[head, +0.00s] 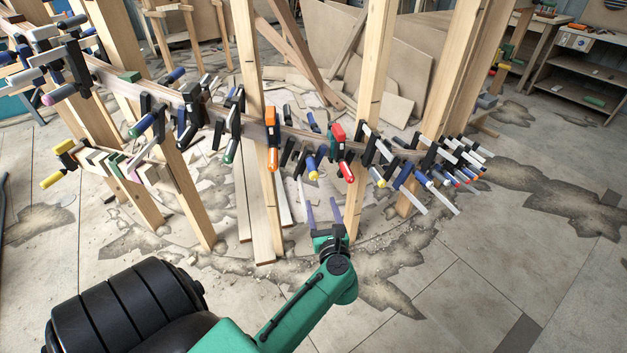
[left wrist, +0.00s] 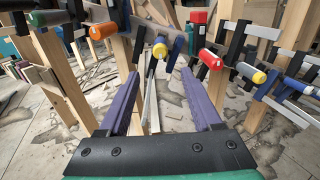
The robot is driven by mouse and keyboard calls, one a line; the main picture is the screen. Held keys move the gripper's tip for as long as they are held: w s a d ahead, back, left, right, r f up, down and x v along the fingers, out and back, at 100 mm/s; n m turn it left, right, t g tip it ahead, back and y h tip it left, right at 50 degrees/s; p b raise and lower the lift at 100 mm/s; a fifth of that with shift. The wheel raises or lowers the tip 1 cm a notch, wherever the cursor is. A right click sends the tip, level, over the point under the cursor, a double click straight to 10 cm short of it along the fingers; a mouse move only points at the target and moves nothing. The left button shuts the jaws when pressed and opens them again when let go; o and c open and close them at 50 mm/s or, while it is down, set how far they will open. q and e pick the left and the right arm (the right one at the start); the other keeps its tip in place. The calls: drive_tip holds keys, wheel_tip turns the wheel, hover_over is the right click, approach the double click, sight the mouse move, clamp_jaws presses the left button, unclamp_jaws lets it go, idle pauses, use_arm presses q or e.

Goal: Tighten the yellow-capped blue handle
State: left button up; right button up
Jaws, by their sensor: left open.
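A blue handle with a yellow cap (head: 312,171) hangs from a clamp near the middle of the curved wooden stringer. It also shows in the left wrist view, its yellow cap (left wrist: 160,51) facing the camera. My left gripper (head: 321,207) is below and slightly right of it in the head view. In the left wrist view, its two purple fingers (left wrist: 160,74) are spread wide and empty, with the handle beyond the fingertips and centred between them. The fingers appear apart from the handle. My right gripper is not in view.
Close by are an orange clamp (head: 272,138) on the left and a red clamp (head: 338,140) on the right. Upright wooden posts (head: 370,100) flank the spot. The cracked floor (head: 480,270) in front is clear.

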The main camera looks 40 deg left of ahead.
sight(315, 178)
use_arm(q)
drive_tip(key=x, duration=1.4)
drive_tip(key=shift+d, duration=0.1)
drive_tip(key=shift+p, duration=0.3)
clamp_jaws()
